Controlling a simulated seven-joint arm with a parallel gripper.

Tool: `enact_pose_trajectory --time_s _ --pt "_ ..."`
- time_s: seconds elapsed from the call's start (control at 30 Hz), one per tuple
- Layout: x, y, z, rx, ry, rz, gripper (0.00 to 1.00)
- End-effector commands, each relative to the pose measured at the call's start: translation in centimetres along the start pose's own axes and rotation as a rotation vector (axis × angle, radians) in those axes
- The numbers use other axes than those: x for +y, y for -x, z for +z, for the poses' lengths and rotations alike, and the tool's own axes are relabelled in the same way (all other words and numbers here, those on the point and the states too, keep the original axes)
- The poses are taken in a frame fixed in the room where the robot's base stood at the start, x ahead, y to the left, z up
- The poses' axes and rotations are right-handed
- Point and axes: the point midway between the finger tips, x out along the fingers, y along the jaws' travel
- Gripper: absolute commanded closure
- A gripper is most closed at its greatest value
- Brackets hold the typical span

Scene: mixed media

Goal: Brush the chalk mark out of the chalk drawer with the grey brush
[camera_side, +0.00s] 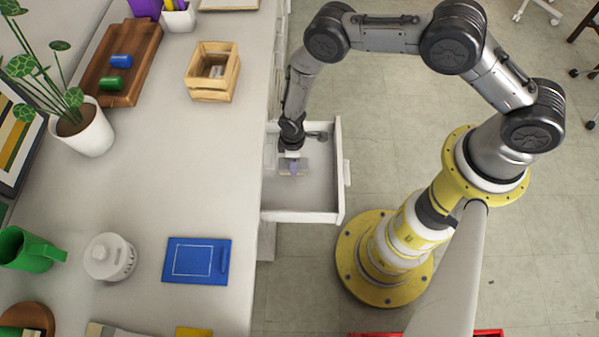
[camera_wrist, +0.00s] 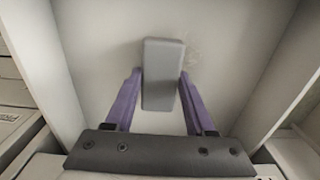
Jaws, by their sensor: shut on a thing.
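The grey brush (camera_wrist: 162,75) is a small block held between the purple fingers of my gripper (camera_wrist: 160,98). In the side view my gripper (camera_side: 293,168) points down inside the open drawer, with the grey brush (camera_side: 301,164) showing beside its fingers. The chalk drawer (camera_side: 315,202) is white and pulled out from the counter. In the wrist view a faint, scribbled chalk mark (camera_wrist: 190,54) shows on the drawer floor (camera_wrist: 105,50), just beyond and right of the brush. Part of the mark may be hidden by the brush. I cannot tell whether the brush touches the floor.
The drawer walls (camera_wrist: 268,65) rise close on both sides of my gripper. On the counter (camera_side: 190,200) are a wooden crate (camera_side: 212,88), a brown tray (camera_side: 135,52), a potted plant (camera_side: 92,130), a white jar (camera_side: 108,257) and a blue board (camera_side: 196,260). The drawer's front part is clear.

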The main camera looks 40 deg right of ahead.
Motion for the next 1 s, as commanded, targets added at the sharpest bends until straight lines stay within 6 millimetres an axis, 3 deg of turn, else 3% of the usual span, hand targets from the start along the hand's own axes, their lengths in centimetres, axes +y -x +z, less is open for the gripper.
enact_pose_trajectory --time_s 0.37,0.73,1.0 --pt "-3.4 0.0 0.4 -0.007 0.001 -0.003 1.0" --pt "-3.4 0.2 0.2 -0.003 -0.001 -0.001 1.0" --pt "-3.3 1.7 0.1 -0.001 -0.001 -0.001 1.0"
